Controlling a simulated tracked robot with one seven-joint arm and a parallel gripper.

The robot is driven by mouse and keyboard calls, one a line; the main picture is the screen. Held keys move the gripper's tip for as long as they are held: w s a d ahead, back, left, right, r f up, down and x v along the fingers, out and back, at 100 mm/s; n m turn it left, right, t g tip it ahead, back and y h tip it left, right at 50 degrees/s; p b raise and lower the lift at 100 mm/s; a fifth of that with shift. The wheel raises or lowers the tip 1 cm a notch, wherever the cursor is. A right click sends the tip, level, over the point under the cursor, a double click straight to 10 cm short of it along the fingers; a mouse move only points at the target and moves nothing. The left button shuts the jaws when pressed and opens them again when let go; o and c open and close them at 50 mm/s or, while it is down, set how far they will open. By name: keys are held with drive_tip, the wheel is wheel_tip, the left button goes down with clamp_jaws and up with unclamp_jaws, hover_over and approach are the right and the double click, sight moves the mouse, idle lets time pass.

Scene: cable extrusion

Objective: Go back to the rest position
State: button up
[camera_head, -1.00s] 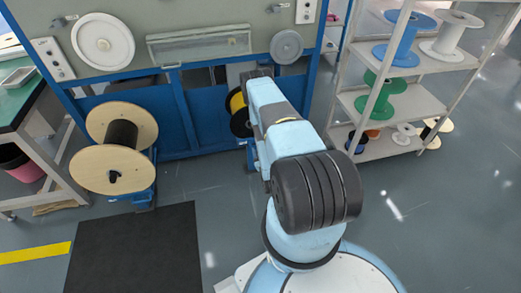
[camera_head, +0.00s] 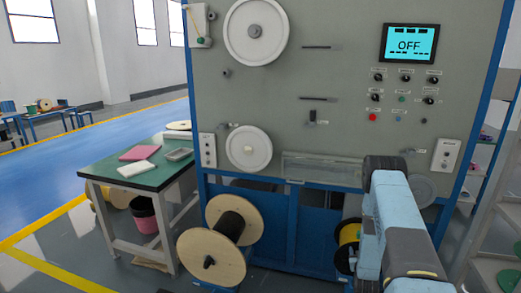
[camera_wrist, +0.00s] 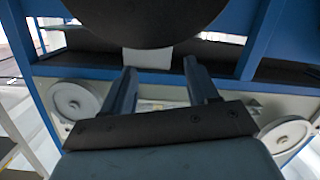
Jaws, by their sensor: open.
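My arm (camera_head: 397,220) shows in the head view at the lower right, reaching toward the cable machine (camera_head: 330,100). Its forward end hides my gripper there. In the wrist view my gripper (camera_wrist: 160,67) has its two fingers apart, with nothing held between them. A large dark round disc (camera_wrist: 140,22) is close beyond the fingertips, with a small pale block (camera_wrist: 148,56) below its edge. I cannot tell whether the fingers touch either one.
A black-and-yellow spool (camera_head: 347,240) sits low in the machine, partly behind my arm. A wooden-flanged spool (camera_head: 212,257) stands left of it. A green-topped table (camera_head: 150,175) is further left. The machine's screen (camera_head: 409,43) reads OFF. Shelving (camera_head: 497,225) stands at the right edge.

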drive_tip(key=w+a+r+g+y, duration=0.1)
drive_tip(key=w+a+r, duration=0.15)
drive_tip(key=r, duration=0.75)
drive_tip(key=w+a+r+g, duration=0.1)
drive_tip(key=w+r, duration=0.2)
drive_tip(key=r, duration=0.8)
drive_tip(key=s+a+r+g+y, duration=0.1)
drive_tip(key=s+a+r, duration=0.2)
drive_tip(key=r, duration=0.6)
drive_tip(key=s+a+r+g, duration=0.1)
drive_tip(key=s+a+r, duration=0.25)
drive_tip(key=r, duration=0.55)
drive_tip(key=s+a+r+g, duration=0.1)
drive_tip(key=s+a+r, duration=0.1)
drive_tip(key=s+r, duration=0.35)
drive_tip(key=s+a+r+g+y, duration=0.1)
drive_tip(key=s+a+r, duration=0.1)
drive_tip(key=s+r, duration=0.35)
drive_tip(key=s+a+r+g, duration=0.1)
drive_tip(key=s+a+r, duration=0.2)
drive_tip(key=s, duration=0.4)
drive_tip(key=s+a+r+g, duration=0.1)
drive_tip(key=s, duration=1.1)
drive_tip(key=s+a+r+g+y, duration=0.1)
drive_tip(key=s+a+r, duration=0.1)
drive_tip(key=s, duration=0.9)
drive_tip(key=shift+s+a+g, duration=0.2)
drive_tip(key=shift+s+g, duration=0.2)
